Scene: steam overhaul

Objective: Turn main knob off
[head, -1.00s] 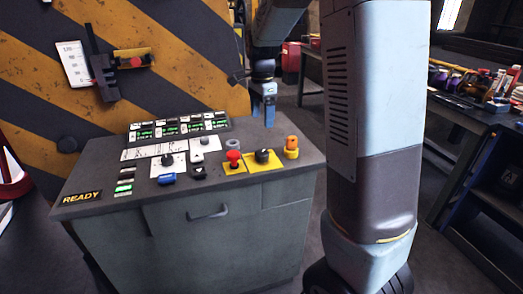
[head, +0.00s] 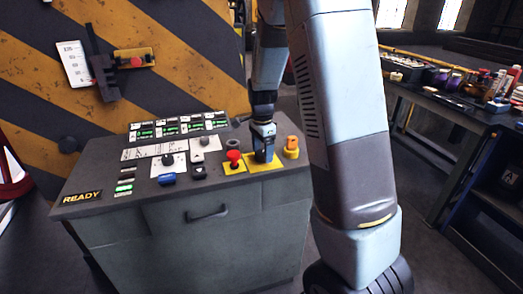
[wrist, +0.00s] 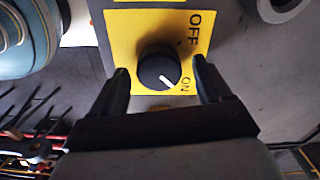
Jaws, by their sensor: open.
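The main knob (wrist: 158,68) is a round black knob on a yellow plate (wrist: 120,45) marked OFF and ON. Its white pointer line is turned toward the ON mark in the wrist view. My gripper (wrist: 160,82) is open, with one finger on each side of the knob and a gap showing on both sides. In the head view my gripper (head: 264,155) is over the yellow plate (head: 268,168) and hides the knob.
A red mushroom button (head: 234,157) stands just left of my gripper, and an orange-and-yellow button (head: 291,147) just right. Other small knobs and switches sit farther left on the grey console (head: 160,215).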

